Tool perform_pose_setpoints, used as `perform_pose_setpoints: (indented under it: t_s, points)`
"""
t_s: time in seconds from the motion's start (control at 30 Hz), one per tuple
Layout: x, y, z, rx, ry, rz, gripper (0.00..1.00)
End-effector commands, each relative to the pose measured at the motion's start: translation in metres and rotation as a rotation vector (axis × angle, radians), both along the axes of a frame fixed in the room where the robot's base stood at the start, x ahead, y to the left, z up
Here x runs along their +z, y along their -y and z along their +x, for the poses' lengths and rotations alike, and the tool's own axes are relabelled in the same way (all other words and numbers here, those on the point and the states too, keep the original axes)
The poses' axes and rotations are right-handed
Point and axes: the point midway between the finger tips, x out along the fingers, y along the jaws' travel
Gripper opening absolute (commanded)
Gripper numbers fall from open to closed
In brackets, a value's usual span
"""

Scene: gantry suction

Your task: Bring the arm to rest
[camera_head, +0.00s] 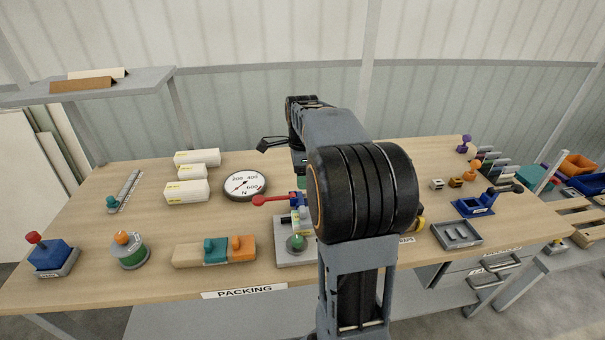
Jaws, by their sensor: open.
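My arm rises from the bottom middle and reaches away over the bench, its big black joint close to the camera. My gripper (268,145) shows only in part at the far end of the arm, left of it, as a thin dark shape above the bench's back part. It is open, and I see nothing held in it. The bench (130,275) lies under the arm. A grey device with a red-knobbed lever (272,200) stands just left of the big joint and is partly hidden by it.
A round dial (245,186) and white boxes (187,191) lie left of the arm. A blue block with a red knob (50,254) stands at the front left. A grey tray (457,234) and a blue holder (473,207) sit at right. A shelf (140,80) overhangs the back left.

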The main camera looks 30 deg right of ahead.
Motion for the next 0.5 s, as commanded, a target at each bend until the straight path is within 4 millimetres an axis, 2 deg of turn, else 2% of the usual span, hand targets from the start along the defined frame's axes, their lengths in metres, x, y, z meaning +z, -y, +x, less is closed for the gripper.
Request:
perform_pose_setpoints:
  t_s: [0.37, 0.5]
  points:
    - [-0.0002, 0.0000, 0.0001, 0.006, 0.000, 0.000, 0.63]
    - [-0.0018, 0.0014, 0.0031, 0.184, 0.017, -0.010, 0.63]
